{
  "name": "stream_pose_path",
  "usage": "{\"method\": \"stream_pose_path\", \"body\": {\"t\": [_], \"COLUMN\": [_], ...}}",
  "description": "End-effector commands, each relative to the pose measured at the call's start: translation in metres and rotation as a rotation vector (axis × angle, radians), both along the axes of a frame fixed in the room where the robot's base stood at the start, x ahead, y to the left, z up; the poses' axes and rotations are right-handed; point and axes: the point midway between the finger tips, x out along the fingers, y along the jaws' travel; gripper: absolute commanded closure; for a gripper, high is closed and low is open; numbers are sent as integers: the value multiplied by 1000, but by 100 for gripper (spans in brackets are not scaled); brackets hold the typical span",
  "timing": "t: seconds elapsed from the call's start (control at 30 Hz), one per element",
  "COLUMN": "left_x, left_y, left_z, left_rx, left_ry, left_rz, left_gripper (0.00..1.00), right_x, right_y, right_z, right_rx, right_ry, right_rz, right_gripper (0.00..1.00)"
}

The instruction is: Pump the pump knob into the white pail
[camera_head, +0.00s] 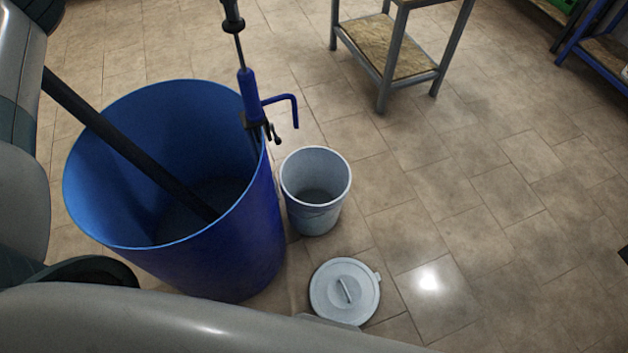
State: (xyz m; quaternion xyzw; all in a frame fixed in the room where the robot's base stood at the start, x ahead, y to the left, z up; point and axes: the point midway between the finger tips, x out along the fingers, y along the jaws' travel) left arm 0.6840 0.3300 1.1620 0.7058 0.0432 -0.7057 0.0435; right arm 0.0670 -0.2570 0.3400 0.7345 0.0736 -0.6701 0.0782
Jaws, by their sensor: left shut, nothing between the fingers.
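A white pail (316,192) stands open on the floor, upright, right beside a big blue drum (245,245). A blue hand pump (250,92) is clamped to the drum's right rim. Its blue spout (284,98) bends down near the pail's far rim, above it in the picture. The black pump knob (231,15) tops a thin rod and is cut by the upper edge. My left gripper (42,12) shows only as a dark part at the upper left corner, shut and apart from the knob; its fingertips are not clear. My right gripper is not in view.
A white lid (345,291) lies on the floor in front of the pail. A metal stand with a wooden shelf (387,46) is behind. My own grey links cover the left and bottom edges. The tiled floor at right is clear.

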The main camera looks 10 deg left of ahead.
Motion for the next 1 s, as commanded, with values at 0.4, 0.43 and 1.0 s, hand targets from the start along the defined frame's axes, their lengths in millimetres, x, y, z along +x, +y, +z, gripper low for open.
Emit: {"method": "stream_pose_path", "body": {"t": [0.4, 0.43, 1.0], "left_x": [0, 0, -1], "left_y": [0, 0, 0], "left_z": [-24, -25, -55], "left_rx": [1, 1, 2], "left_ry": [2, 2, 3], "left_rz": [0, 0, 0], "left_gripper": [100, 100, 100], "right_x": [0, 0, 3], "right_y": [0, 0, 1], "right_z": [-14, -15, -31], "right_rx": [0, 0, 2], "right_ry": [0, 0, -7], "right_rz": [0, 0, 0], "right_gripper": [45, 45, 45]}}
